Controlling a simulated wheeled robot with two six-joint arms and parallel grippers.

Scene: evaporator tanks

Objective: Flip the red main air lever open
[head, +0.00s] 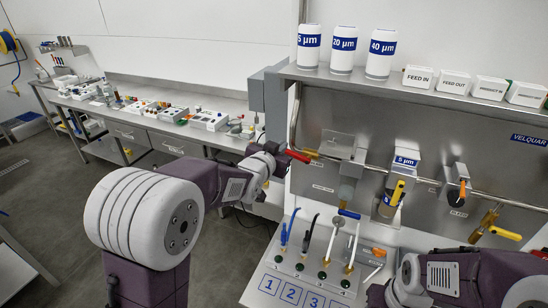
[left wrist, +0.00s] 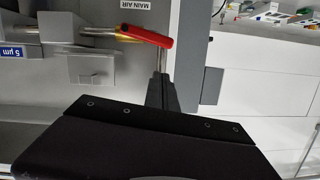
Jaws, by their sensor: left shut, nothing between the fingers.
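The red main air lever (head: 298,156) sticks out to the left from a brass valve on the steel panel in the head view. In the left wrist view, the red lever (left wrist: 147,36) slopes slightly down to the right, under a "MAIN AIR" label (left wrist: 135,4). My left gripper (head: 281,161) is beside the lever's free end. In the left wrist view its dark fingers (left wrist: 162,78) are together, empty, with the tips close to the lever's end; I cannot tell whether they touch. My right arm shows at the lower right of the head view, but its gripper does not.
A pipe (head: 462,190) runs along the panel right of the lever. A 5 µm filter (head: 406,163) and a yellow-handled valve (head: 505,233) sit along it. A grey box (head: 277,105) is left of the panel.

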